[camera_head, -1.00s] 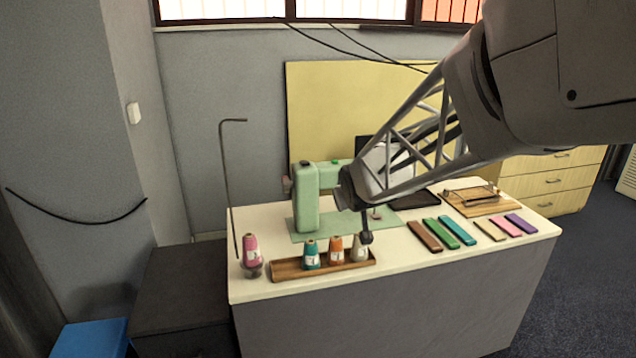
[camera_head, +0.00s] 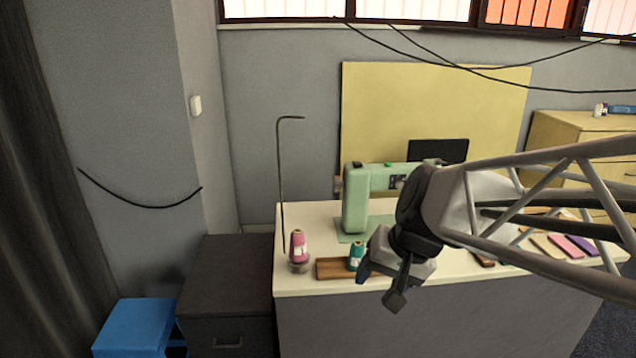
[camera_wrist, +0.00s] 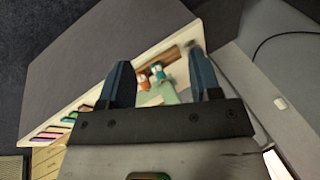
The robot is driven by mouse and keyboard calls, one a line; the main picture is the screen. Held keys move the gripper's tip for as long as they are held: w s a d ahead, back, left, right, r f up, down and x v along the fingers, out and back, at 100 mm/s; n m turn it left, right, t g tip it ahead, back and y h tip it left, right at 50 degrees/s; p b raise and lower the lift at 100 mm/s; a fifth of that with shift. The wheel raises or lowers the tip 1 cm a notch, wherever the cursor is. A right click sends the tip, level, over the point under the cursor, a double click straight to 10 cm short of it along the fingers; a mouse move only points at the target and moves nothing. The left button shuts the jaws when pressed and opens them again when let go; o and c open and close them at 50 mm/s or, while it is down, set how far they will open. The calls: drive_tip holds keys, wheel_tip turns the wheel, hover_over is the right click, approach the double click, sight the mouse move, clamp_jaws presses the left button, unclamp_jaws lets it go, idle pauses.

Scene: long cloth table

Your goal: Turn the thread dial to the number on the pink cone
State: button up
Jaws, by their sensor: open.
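The pink cone (camera_head: 298,246) stands upright on a small round holder at the table's left front corner, below a bent wire rod. Its pale label faces me, but its number is too small to read. The pale green sewing machine (camera_head: 355,205) stands behind it; the wrist view shows part of the machine (camera_wrist: 168,93). A dark patch (camera_head: 397,182) sits on its arm; I cannot tell whether it is the thread dial. My gripper (camera_head: 380,288) is open and empty, in front of the tray in the picture. Its spread fingers also show in the wrist view (camera_wrist: 160,68).
A teal cone (camera_head: 356,257) stands on the wooden tray (camera_head: 332,269); an orange cone (camera_wrist: 142,82) shows in the wrist view. My arm covers much of the table's right side. Colored strips (camera_head: 565,246) lie at the right. A blue stool (camera_head: 135,325) stands lower left.

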drive_tip(key=w+a+r+m+t+y, duration=0.1)
drive_tip(key=w+m+y, duration=0.2)
drive_tip(key=w, duration=0.5)
drive_tip(key=w+a+r+m+t+y, duration=0.1)
drive_tip(key=w+a+m+t+y, duration=0.1)
drive_tip(key=w, duration=0.6)
drive_tip(key=w+d+f+m+t+y, duration=0.1)
drive_tip(key=w+d+m+t, duration=0.2)
drive_tip(key=w, duration=0.5)
drive_tip(key=w+d+m+t+y, duration=0.1)
drive_tip(key=w+d+m+t, duration=0.1)
drive_tip(key=w+m, duration=0.35)
drive_tip(key=m+t+h, duration=0.7)
drive_tip(key=m+h, duration=0.3)
drive_tip(key=m, duration=0.4)
approach(400, 185)
drive_tip(key=w, duration=0.2)
drive_tip(key=shift+a, duration=0.1)
drive_tip(key=shift+w, duration=0.1)
drive_tip(key=shift+w, duration=3.7)
